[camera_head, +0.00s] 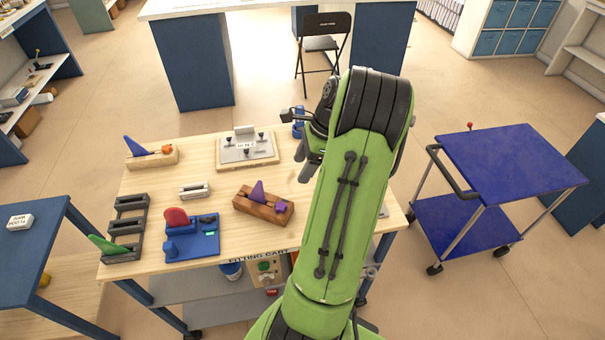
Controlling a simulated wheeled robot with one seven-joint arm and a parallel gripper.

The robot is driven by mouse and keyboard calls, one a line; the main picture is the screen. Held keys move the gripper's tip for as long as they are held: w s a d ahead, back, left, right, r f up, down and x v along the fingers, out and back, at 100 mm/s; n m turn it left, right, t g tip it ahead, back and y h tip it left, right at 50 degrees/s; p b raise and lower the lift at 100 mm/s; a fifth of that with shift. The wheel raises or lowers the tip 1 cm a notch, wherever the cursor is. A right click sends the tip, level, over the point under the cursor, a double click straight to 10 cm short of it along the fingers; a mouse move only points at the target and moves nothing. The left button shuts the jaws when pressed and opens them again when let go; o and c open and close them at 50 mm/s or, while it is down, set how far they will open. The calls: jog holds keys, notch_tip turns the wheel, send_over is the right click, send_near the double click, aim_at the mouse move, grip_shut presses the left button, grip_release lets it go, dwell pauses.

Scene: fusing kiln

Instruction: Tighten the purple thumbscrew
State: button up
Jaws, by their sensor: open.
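A brown wooden block (250,207) lies on the light wooden top of the fitting cart (215,260). A purple wedge-shaped piece (258,191) stands up from the block's middle. A small purple knob, which looks like the thumbscrew (280,206), sits at the block's right end. How far it is screwed in is too small to tell. My gripper (303,165) is open, above the cart top, up and to the right of the block and apart from it. My green arm hides part of the gripper and the right side of the cart.
A pale block with a blue wedge and orange knob (152,158), a grey plate fixture (247,149), a blue fixture with a red piece (191,239) and dark grey brackets (122,228) share the cart top. A blue trolley (515,165) stands at right.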

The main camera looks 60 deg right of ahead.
aim_at(281, 206)
jog(key=b+x, duration=0.3)
jog(key=x, duration=1.2)
jog(key=shift+a+f, duration=0.2)
jog(key=shift+a, duration=0.05)
jog(key=c, duration=1.1)
jog(key=shift+s+a+r+m+h, duration=0.1)
jog(key=shift+m+h, duration=0.05)
jog(key=shift+m, duration=0.35)
jog(key=shift+s+r+m+h, duration=0.1)
jog(key=shift+m+h, duration=0.05)
jog(key=shift+m, duration=0.35)
jog(key=m+h, duration=0.1)
jog(key=m, duration=0.1)
jog(key=shift+w+f+m+t+p, duration=0.1)
jog(key=shift+f+m+t+p, duration=0.05)
jog(key=shift+m+t+p, duration=0.2)
